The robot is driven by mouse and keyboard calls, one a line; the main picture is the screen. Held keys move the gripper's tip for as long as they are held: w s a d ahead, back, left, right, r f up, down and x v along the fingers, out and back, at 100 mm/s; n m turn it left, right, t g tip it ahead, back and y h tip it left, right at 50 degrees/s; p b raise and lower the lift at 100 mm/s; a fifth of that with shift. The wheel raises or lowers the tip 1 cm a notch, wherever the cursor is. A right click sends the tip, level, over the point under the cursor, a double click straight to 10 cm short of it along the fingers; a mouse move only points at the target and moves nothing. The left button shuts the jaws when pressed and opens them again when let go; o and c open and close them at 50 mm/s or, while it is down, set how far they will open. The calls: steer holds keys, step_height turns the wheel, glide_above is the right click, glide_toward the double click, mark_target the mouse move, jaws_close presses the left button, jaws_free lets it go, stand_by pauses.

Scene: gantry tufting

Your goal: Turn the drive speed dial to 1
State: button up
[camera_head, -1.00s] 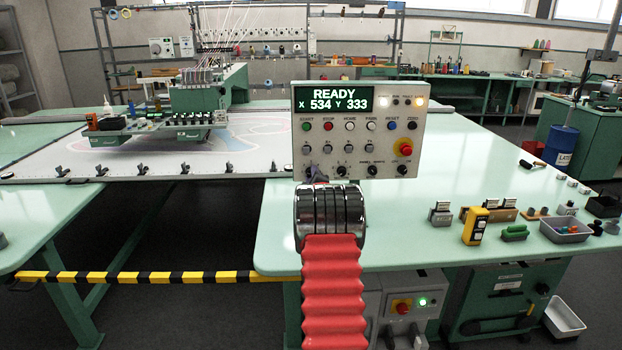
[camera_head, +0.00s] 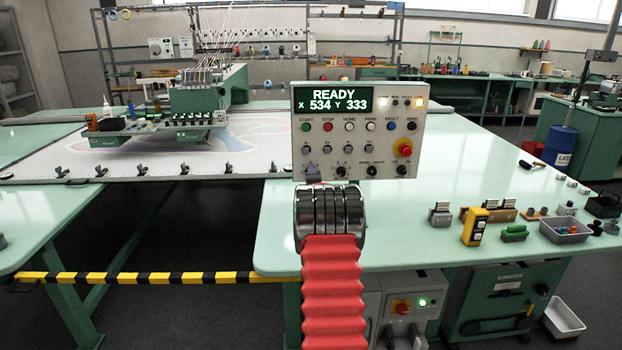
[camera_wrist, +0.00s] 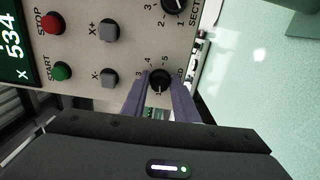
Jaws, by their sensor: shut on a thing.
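The grey control panel (camera_head: 345,160) shows READY, X 534 and Y 333 on its screen (camera_head: 338,98). The drive speed dial (camera_wrist: 160,75) is a small black knob low on the panel, with 3, 4 and 5 legible around it in the wrist view. Its pointer setting is not clear. My gripper (camera_wrist: 160,88) has its two purple fingers shut on the dial's sides. In the head view my gripper (camera_head: 312,173) is at the panel's lower left corner and hides the dial.
A section dial (camera_wrist: 175,4) and the X+ (camera_wrist: 109,29) and X- (camera_wrist: 108,77) buttons are close to the fingers. The green START (camera_wrist: 62,71) and red STOP (camera_wrist: 51,22) buttons are farther left. The green table (camera_head: 400,230) is clear below the panel.

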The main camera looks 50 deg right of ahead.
steer(key=shift+w+r, duration=0.1)
steer(key=o, duration=1.1)
steer(key=shift+c, duration=0.2)
steer(key=v, duration=1.4)
steer(key=shift+d, duration=0.1)
